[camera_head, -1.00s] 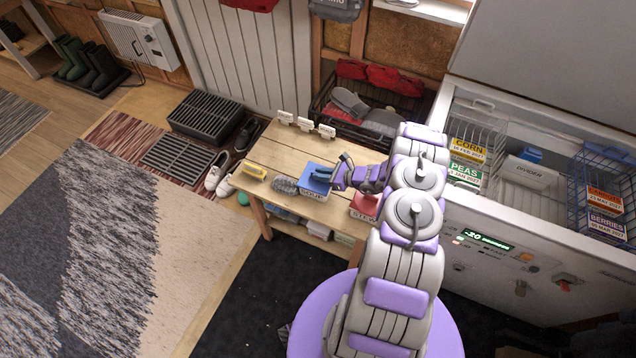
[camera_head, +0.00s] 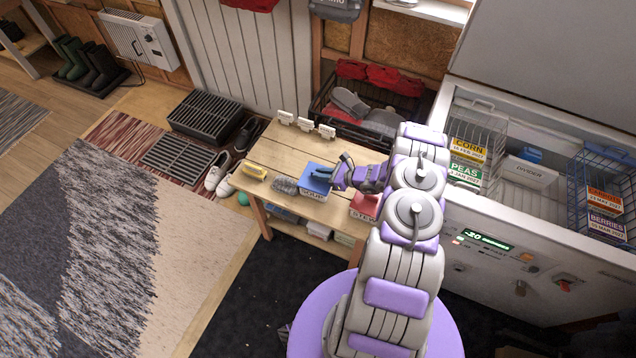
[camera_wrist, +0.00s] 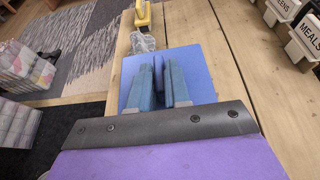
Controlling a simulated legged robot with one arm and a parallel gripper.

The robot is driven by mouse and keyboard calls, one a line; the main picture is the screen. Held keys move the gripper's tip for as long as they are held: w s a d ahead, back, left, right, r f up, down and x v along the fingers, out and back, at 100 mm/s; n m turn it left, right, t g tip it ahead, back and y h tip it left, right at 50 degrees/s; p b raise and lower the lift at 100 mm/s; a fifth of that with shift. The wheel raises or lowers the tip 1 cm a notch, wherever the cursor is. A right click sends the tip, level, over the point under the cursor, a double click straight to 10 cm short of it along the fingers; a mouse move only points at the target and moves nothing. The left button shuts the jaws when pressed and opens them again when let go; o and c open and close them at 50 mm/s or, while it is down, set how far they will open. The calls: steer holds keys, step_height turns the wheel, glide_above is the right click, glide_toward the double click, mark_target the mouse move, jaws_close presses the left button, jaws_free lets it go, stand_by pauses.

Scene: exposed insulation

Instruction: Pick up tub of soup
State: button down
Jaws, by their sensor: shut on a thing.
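The tub of soup (camera_head: 313,190) has a blue lid and a label reading "SOUP" on its front. It is on the wooden table (camera_head: 270,157), near the front edge. My gripper (camera_head: 322,175) reaches it from the right, with its fingers over the lid. In the wrist view the blue lid (camera_wrist: 199,62) fills the middle, and my gripper (camera_wrist: 160,72) is shut on a raised blue part at the lid's centre. The fingers hide most of that part. I cannot tell whether the tub is clear of the table.
A red-lidded tub labelled "STEW" (camera_head: 364,206) stands just right of the soup, close under my arm. A clear bag-like item (camera_head: 285,185) and a yellow-handled brush (camera_head: 255,172) lie to the left. White label clips (camera_head: 306,124) line the back edge. An open freezer (camera_head: 520,215) stands right.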

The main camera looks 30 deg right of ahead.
steer(key=shift+r, duration=0.15)
steer(key=w+a+r+m+t+h+p, duration=0.1)
steer(key=w+a+r, duration=0.15)
steer(key=r, duration=0.85)
steer(key=w+a+r+m+h, duration=0.15)
steer(key=w+r, duration=0.25)
steer(key=r, duration=0.7)
steer(key=w+a+r+t+p, duration=0.15)
steer(key=w+r, duration=0.25)
steer(key=r, duration=0.6)
steer(key=s+a+r+m+h, duration=0.1)
steer(key=s+a+r, duration=0.2)
steer(key=a+r, duration=0.3)
steer(key=s+a+r+m+h, duration=0.1)
steer(key=s+a+r, duration=0.2)
steer(key=a+r, duration=0.4)
step_height(320, 180, up, 5)
steer(key=shift+r+b, duration=0.2)
steer(key=shift+b, duration=0.25)
